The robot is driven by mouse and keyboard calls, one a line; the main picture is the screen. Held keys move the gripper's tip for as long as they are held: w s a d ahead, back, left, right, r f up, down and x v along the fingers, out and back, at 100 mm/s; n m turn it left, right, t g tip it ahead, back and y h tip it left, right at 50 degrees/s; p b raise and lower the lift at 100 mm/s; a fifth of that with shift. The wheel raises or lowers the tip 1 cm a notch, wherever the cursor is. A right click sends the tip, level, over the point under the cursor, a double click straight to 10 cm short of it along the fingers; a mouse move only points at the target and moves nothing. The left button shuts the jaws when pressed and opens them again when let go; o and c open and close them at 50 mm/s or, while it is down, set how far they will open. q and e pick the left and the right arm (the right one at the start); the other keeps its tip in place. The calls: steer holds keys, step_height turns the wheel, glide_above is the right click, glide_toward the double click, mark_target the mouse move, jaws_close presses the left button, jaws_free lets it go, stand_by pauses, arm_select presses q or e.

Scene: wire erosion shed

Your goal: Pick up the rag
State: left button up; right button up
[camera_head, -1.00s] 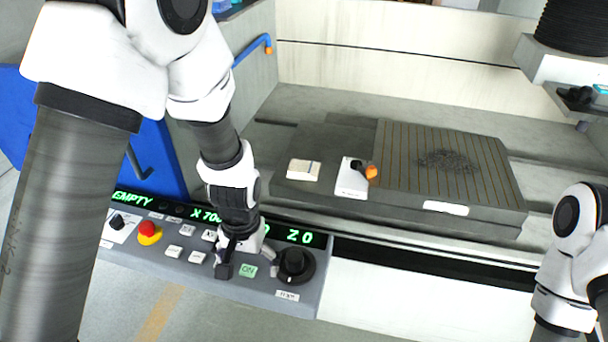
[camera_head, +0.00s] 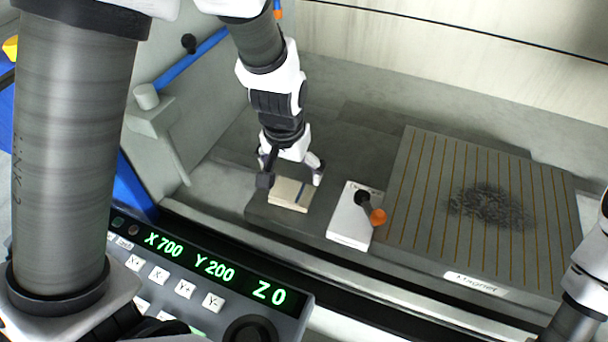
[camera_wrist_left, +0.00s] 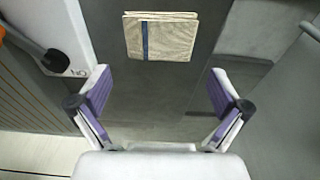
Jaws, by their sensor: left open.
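The rag (camera_head: 289,195) is a folded cream cloth with a dark blue stripe. It lies flat on the dark grey block at the left of the striped plate. In the left wrist view the rag (camera_wrist_left: 160,36) lies ahead of the fingers, at the top of the picture. My left gripper (camera_head: 291,182) is at the rag in the head view, with a finger to either side of its far part. In the left wrist view the left gripper (camera_wrist_left: 160,100) is open, with nothing between its purple pads. My right gripper is out of view; only part of my right arm shows at the right edge.
A white switch plate (camera_head: 345,228) with an orange-tipped lever (camera_head: 377,216) stands just right of the rag. Beyond it is the striped magnet plate (camera_head: 430,190) with a dark pile of filings (camera_head: 490,207). The control panel (camera_head: 240,318) is in front. A blue pipe (camera_head: 190,63) runs along the left wall.

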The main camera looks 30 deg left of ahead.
mark_target(292, 191)
arm_select(q)
steer(key=shift+s+f, duration=0.7)
steer(key=shift+f, duration=0.2)
steer(key=f, duration=0.1)
steer(key=w+f, duration=0.1)
steer(key=f, duration=0.2)
steer(key=shift+w+f+b, duration=0.3)
steer(key=shift+s+r, duration=0.1)
steer(key=shift+r, duration=0.05)
steer(key=shift+s+r, duration=0.1)
steer(key=shift+s, duration=0.1)
steer(key=shift+c, duration=1.3)
steer(key=c, duration=0.4)
steer(key=shift+c, duration=0.2)
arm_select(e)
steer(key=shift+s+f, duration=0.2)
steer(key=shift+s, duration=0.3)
